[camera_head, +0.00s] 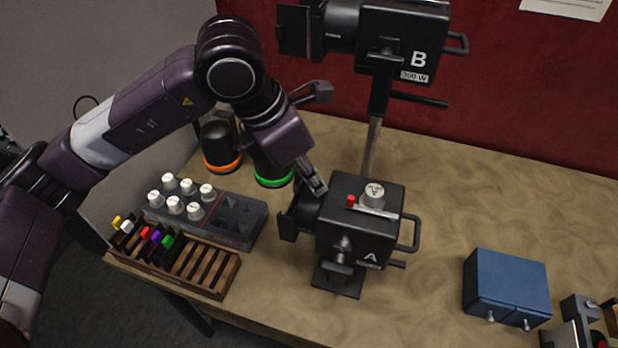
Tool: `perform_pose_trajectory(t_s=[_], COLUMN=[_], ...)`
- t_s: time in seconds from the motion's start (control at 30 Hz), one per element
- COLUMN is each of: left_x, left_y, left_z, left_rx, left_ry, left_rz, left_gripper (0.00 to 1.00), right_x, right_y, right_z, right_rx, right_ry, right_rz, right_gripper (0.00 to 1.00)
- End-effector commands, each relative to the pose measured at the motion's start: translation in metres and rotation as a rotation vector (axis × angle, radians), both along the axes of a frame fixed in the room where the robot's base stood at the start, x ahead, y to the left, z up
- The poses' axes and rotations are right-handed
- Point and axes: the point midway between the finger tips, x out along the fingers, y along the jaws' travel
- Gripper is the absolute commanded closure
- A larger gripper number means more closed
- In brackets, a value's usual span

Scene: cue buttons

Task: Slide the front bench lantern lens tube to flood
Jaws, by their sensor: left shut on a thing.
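Lantern A (345,230) is a black boxy lamp marked "A", standing on the bench on a dark base plate. Its black lens tube (305,212) points left, with a dark flap at its front end. On its top are a white knob (374,194), a pale strip and a small red knob (350,201). My left gripper (318,187) comes down from above left and is shut on the lens tube, close to the body. The fingertips partly hide the tube, and its exact grip is hard to see. My right gripper does not show.
Lantern B (400,35) stands on a post behind. Left are a grey panel with several white knobs (233,228), a wooden rack with coloured pieces (220,285), and dark lamps with orange and green rings. A blue box (508,282) stands right; the bench (470,205) between is clear.

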Motion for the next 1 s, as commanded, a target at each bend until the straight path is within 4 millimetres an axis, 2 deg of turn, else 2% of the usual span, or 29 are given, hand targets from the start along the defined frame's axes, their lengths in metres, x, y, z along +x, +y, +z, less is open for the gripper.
perform_pose_trajectory(t_s=[0.13,0.17,0.2,0.57,0.67,1.0], left_x=[-0.001,-0.002,-0.002,-0.001,-0.003,-0.015], left_y=[-0.003,-0.003,-0.003,0.0,0.004,0.026], left_z=[0.001,0.001,0.001,0.005,0.016,0.082], left_rx=[-0.008,-0.008,-0.007,-0.004,-0.004,-0.004], left_ry=[0.001,0.001,0.001,0.0,-0.001,-0.003], left_rz=[-0.005,-0.006,-0.006,-0.003,-0.004,-0.004], left_gripper=[1.0,0.83,0.78,0.77,0.77,0.77], right_x=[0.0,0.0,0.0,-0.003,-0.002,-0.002], right_y=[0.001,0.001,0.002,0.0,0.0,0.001], right_z=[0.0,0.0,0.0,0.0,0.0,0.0], right_rx=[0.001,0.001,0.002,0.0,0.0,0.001], right_ry=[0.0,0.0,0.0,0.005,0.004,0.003], right_rz=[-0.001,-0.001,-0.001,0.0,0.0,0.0], right_gripper=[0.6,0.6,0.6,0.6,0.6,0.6])
